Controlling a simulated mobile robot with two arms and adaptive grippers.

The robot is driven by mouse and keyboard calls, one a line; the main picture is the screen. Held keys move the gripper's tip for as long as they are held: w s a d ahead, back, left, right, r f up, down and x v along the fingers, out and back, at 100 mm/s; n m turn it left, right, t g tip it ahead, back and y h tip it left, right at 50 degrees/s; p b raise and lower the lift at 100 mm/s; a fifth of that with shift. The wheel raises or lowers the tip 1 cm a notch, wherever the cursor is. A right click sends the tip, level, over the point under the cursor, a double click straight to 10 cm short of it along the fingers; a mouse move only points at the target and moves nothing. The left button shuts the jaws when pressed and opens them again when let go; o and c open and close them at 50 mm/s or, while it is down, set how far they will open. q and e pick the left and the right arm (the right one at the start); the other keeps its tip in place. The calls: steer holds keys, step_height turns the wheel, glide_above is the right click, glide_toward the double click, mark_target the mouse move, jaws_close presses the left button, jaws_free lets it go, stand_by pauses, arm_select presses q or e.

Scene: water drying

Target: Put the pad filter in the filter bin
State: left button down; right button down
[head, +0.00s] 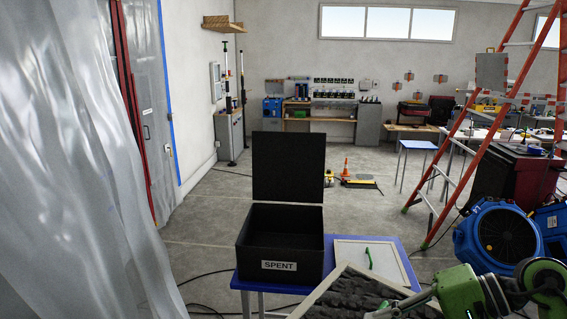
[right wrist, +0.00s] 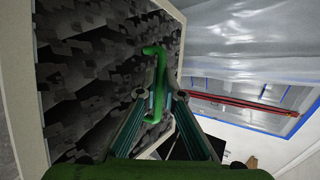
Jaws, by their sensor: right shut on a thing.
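The pad filter, a dark mottled grey pad in a pale frame, shows at the bottom of the head view (head: 350,301) and fills much of the right wrist view (right wrist: 80,90). My right gripper (right wrist: 153,97) is shut on its green handle (right wrist: 158,65). In the head view the right gripper (head: 385,308) comes in from the lower right. A black bin (head: 308,268) labelled SPENT stands on a blue table with its lid (head: 288,165) raised; its inside looks empty. The held filter is right of and nearer than the bin. My left gripper is not in view.
A pale framed panel (head: 392,258) with a green handle lies on the blue table (head: 244,284), right of the bin. A blue fan (head: 507,236) and an orange ladder (head: 467,150) stand at right. Plastic sheeting (head: 70,170) hangs at left. The floor behind the table is mostly clear.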

steer(key=shift+m+t, duration=0.7)
steer(key=shift+t, duration=0.1)
steer(key=f, duration=0.1)
steer(key=s+f+b, duration=0.1)
steer(key=f, duration=0.1)
steer(key=s+f, duration=0.1)
steer(key=shift+s+a+f+b, duration=0.2)
steer(key=shift+a+f+b, duration=0.1)
steer(key=shift+f, duration=0.1)
step_height(320, 180, down, 5)
steer(key=s+d+m+t+h+b, duration=0.1)
steer(key=s+d+m+t+b, duration=0.1)
steer(key=d+m, duration=0.1)
steer(key=shift+s+t+h, duration=0.3)
steer(key=shift+s+h, duration=0.1)
